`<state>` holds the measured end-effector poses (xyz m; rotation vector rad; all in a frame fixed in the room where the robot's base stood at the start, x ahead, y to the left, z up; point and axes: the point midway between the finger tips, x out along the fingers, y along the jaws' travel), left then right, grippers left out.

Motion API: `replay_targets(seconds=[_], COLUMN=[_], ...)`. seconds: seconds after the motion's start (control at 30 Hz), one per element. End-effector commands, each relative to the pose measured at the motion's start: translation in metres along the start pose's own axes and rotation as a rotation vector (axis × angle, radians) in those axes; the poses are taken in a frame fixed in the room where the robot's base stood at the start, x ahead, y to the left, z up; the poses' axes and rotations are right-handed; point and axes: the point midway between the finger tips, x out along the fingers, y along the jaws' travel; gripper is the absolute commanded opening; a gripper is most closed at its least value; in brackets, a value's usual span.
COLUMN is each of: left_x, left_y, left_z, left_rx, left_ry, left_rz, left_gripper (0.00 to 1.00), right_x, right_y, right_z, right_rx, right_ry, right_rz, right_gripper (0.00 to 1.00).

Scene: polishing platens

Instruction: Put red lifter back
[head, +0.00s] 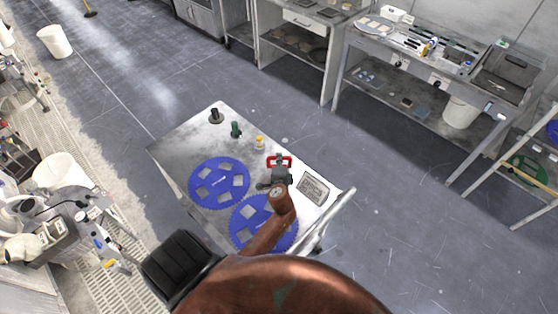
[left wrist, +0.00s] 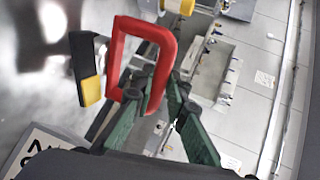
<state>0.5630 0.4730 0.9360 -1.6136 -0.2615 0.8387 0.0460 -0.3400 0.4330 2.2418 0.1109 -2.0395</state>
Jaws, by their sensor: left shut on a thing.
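The red lifter (head: 280,161) is a red frame-shaped handle above the light metal cart top (head: 170,150) in the head view. It also shows large in the left wrist view (left wrist: 113,50). My left gripper (head: 279,172) is shut on the red lifter, with its green-padded fingers (left wrist: 160,88) at the handle's lower part. The lifter's lower end is hard to make out, so I cannot tell whether it touches the cart. A yellow lifter (head: 259,142), a green lifter (head: 236,129) and a black lifter (head: 215,116) stand in a row beside it. My right gripper is out of view.
Two blue platens (head: 207,172) (head: 243,236) lie on the cart, the nearer partly hidden by my arm. A framed plate (head: 313,188) lies to the right. The cart has a metal handle (head: 322,228). Workbenches (head: 345,65) stand behind; open floor lies between.

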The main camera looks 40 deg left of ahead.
Motion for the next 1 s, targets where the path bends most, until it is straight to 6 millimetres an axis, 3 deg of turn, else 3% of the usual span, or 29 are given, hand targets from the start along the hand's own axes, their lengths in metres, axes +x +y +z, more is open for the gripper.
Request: replay_targets(seconds=[0.33,0.37,0.6,1.0], left_x=[0.0006,0.0009,0.0006,-0.0064], left_y=[-0.0013,0.0027,0.0021,0.0011], left_z=[-0.0012,-0.0002,-0.0003,-0.0006], left_rx=[0.0,0.0,0.0,-0.001], left_ry=[0.002,0.0,0.0,0.001], left_rz=[-0.007,0.0,0.0,0.001], left_gripper=[0.0,0.14,0.31,0.31], right_x=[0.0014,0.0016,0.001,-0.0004], right_y=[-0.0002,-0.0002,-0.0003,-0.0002], right_z=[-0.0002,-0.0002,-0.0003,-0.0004], right_rx=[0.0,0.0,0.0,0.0], right_ry=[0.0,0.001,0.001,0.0], right_rz=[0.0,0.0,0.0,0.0], right_gripper=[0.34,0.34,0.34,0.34])
